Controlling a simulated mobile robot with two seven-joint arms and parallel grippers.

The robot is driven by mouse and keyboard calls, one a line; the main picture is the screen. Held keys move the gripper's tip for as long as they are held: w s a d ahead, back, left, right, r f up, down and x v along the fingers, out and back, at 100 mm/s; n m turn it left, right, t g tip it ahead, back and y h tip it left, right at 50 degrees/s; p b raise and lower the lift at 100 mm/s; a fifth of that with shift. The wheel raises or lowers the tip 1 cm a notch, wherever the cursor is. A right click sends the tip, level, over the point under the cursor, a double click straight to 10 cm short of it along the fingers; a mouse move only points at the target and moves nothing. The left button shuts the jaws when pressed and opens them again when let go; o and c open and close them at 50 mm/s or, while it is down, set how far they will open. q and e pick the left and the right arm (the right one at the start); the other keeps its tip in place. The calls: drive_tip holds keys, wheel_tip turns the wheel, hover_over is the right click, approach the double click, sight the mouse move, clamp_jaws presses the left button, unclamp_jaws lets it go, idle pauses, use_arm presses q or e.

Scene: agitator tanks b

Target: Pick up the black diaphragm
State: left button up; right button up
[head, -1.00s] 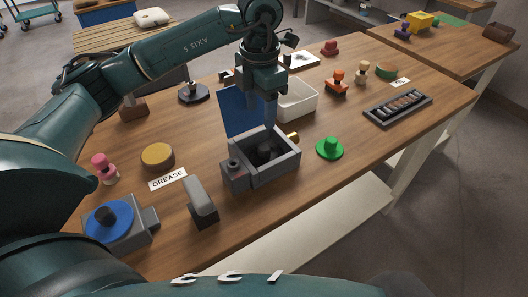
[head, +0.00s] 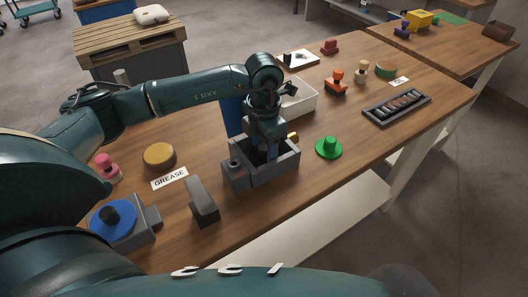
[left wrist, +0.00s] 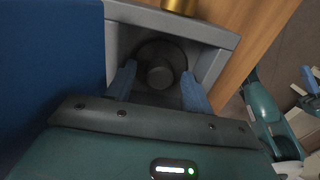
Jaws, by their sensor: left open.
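The black diaphragm, a dark round disc with a raised centre knob, lies inside the open grey box (head: 238,181). In the left wrist view the diaphragm (left wrist: 150,53) shows at the bottom of the box (left wrist: 218,33). My left gripper (head: 268,154) reaches down into the box. Its two blue fingers are open, one on each side of the knob, and I cannot tell whether they touch it. In the head view the arm and box wall mostly hide the diaphragm.
A blue panel (head: 232,116) stands at the box's back, with a white bin (head: 300,97) behind. A green knobbed disc (head: 328,148) lies right of the box. A grey block (head: 202,201) and a fixture with a blue disc (head: 119,213) stand left. A parts tray (head: 397,106) lies right.

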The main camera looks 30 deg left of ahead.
use_arm(q)
drive_tip(key=shift+c, duration=0.2)
drive_tip(key=shift+r, duration=0.1)
drive_tip(key=c, duration=1)
